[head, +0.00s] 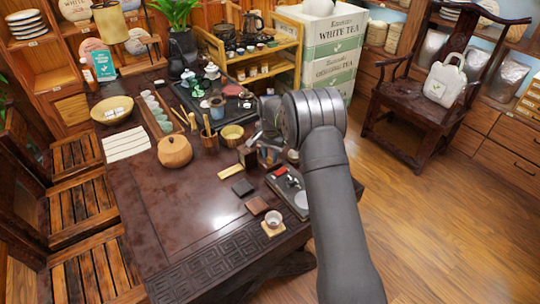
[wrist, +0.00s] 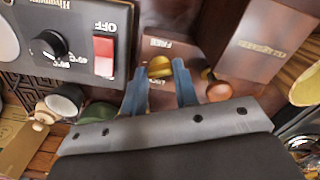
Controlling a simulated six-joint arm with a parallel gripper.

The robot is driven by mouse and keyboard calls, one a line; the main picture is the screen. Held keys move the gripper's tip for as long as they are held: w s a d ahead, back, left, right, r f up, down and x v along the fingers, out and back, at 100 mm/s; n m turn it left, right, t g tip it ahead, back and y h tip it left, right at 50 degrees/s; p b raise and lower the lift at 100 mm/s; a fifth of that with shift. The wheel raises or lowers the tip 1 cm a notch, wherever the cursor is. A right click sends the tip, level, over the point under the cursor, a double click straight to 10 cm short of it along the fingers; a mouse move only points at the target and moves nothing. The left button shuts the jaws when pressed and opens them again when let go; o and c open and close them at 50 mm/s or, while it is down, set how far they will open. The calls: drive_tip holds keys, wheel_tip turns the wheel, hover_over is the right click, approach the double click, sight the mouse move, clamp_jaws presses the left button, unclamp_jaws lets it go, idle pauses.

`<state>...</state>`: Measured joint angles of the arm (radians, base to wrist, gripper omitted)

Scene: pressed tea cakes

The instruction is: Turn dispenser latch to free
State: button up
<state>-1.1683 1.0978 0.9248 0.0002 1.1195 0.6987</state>
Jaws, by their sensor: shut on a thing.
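My gripper (wrist: 160,88) has its two blue-grey fingers on either side of a small brass-yellow latch knob (wrist: 160,67), shut on it. The fingers hide part of the latch. A small label reading FREE, upside down in the wrist view, sits just beyond the knob on a brown surface. A dark brown block with a lettered plate (wrist: 262,47) stands to the right and may be part of the dispenser. In the head view my gripper (head: 268,155) is small among dark wooden items, and the latch cannot be made out there.
A black panel (wrist: 75,66) with a dial and red OFF switch lies close left of the fingers. A small cup (wrist: 65,100) is below it. In the head view, the dark table (head: 200,215) is clear at front left; a round wooden jar (head: 174,151) stands left.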

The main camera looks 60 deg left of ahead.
sight(270, 158)
drive_tip(key=m, duration=0.5)
drive_tip(key=shift+m, duration=0.3)
idle(0.4)
drive_tip(key=o, duration=1)
wheel_tip(270, 158, up, 18)
drive_tip(key=shift+f, duration=0.25)
wheel_tip(270, 158, down, 18)
drive_tip(key=shift+r, duration=0.25)
